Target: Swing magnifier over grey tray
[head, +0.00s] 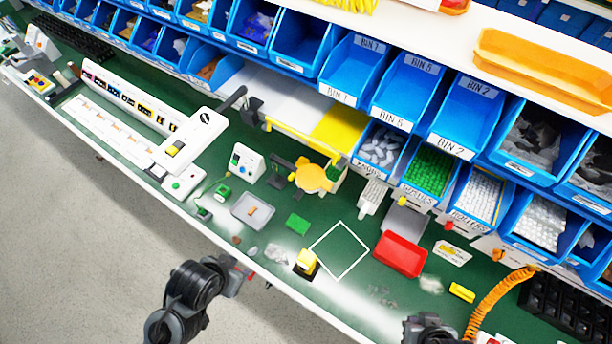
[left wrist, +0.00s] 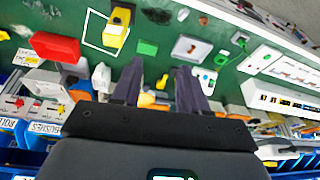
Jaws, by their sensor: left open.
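An orange-yellow disc (head: 314,177), likely the magnifier head, stands beside a yellow post near the back of the bench. The grey tray (head: 253,210) lies left of and in front of it with a small orange piece inside; it also shows in the left wrist view (left wrist: 190,48). The disc is not over the tray. My left gripper (left wrist: 157,85) is open and empty, its two dark fingers apart. An orange patch (left wrist: 148,99) shows between them, mostly hidden by the gripper body; contact cannot be told. My right gripper is not visible; only dark arm parts show at the bottom edge.
A green block (head: 298,223), a yellow-topped item (head: 307,262) and a red bin (head: 401,254) are on the bench. A small white device (head: 246,163) stands behind the tray. Blue bins (head: 354,68) line the back.

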